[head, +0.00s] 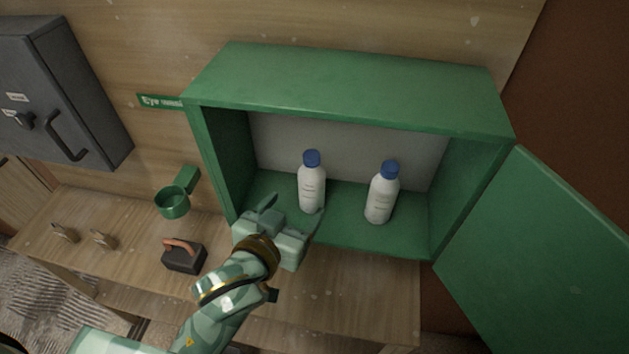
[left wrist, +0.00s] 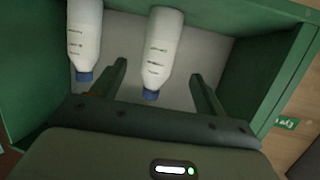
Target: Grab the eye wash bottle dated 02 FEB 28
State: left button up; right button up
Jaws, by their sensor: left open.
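Two white bottles with blue caps stand upright in the open green cabinet: the left bottle (head: 312,188) and the right bottle (head: 382,198). Their printed lines are too small to read, so I cannot tell which date is on which. My left gripper (head: 294,212) is open at the cabinet's front, close to the left bottle. In the left wrist view, turned upside down, the left bottle (left wrist: 163,48) shows between the open fingers (left wrist: 159,70), and the right bottle (left wrist: 85,35) is outside them. No grip on either bottle shows. My right gripper is not in view.
The green cabinet (head: 350,88) has its door (head: 545,255) swung open to the right. A green cup holder (head: 172,202), a dark block with an orange handle (head: 183,256) and a grey wall box (head: 60,95) are left. An eye wash sign (head: 160,101) is beside the cabinet.

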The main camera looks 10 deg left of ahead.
aim_at(307, 193)
pick_arm(q)
jog(key=x, duration=0.5)
jog(key=shift+w+d+f, duration=0.15)
jog(key=shift+w, duration=0.15)
jog(key=shift+w+d+f, duration=0.15)
jog(key=shift+w+f, duration=0.05)
jog(key=shift+w, duration=0.35)
jog(key=x, duration=0.4)
jog(key=shift+w+f, duration=0.15)
jog(key=shift+f, duration=0.05)
jog(key=shift+w, duration=0.1)
jog(key=shift+c, duration=0.9)
jog(key=c, duration=1.1)
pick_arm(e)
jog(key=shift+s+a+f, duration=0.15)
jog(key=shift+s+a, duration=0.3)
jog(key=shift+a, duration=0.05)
pick_arm(q)
jog(key=shift+o, duration=0.2)
jog(key=shift+r, duration=0.1)
